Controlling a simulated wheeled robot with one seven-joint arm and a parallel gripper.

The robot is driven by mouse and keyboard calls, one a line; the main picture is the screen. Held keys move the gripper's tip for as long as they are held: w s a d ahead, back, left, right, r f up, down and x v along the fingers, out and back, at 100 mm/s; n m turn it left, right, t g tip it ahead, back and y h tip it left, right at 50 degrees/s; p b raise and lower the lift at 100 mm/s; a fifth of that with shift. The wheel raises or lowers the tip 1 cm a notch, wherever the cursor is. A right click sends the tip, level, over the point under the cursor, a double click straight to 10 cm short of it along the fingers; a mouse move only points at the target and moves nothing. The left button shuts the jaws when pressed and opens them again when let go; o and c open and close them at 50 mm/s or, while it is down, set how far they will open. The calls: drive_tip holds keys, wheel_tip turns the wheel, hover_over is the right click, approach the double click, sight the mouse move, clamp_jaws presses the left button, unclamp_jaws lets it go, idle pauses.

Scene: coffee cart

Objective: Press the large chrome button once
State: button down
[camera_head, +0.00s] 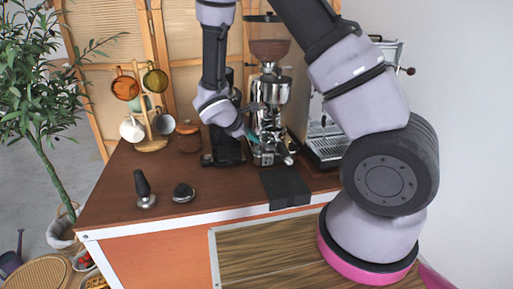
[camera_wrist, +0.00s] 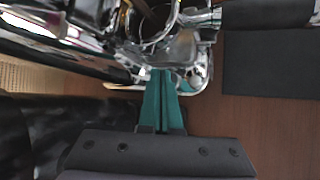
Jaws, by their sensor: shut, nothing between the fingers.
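The chrome coffee grinder (camera_head: 270,108) stands on the brown counter, with a dark bean hopper on top. A small round chrome knob (camera_wrist: 196,81) shows low on its body in the wrist view, just right of my fingertips; it looks like the large chrome button, though I cannot tell for sure. My gripper (camera_wrist: 163,74) has its teal fingers shut together and empty. The fingertips reach the lower part of the grinder; I cannot tell whether they touch it. In the head view my gripper (camera_head: 249,134) comes in from the grinder's left.
A dark machine (camera_head: 222,148) stands left of the grinder and an espresso machine (camera_head: 325,140) right of it. A black mat (camera_head: 286,187) lies in front. A tamper (camera_head: 144,190), a small round tool (camera_head: 183,192) and a mug tree (camera_head: 150,143) stand left.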

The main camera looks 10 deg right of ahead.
sight(254, 150)
drive_tip(key=shift+r, duration=0.1)
wheel_tip(254, 150, up, 5)
drive_tip(key=shift+f, duration=0.1)
idle(0.6)
idle(0.5)
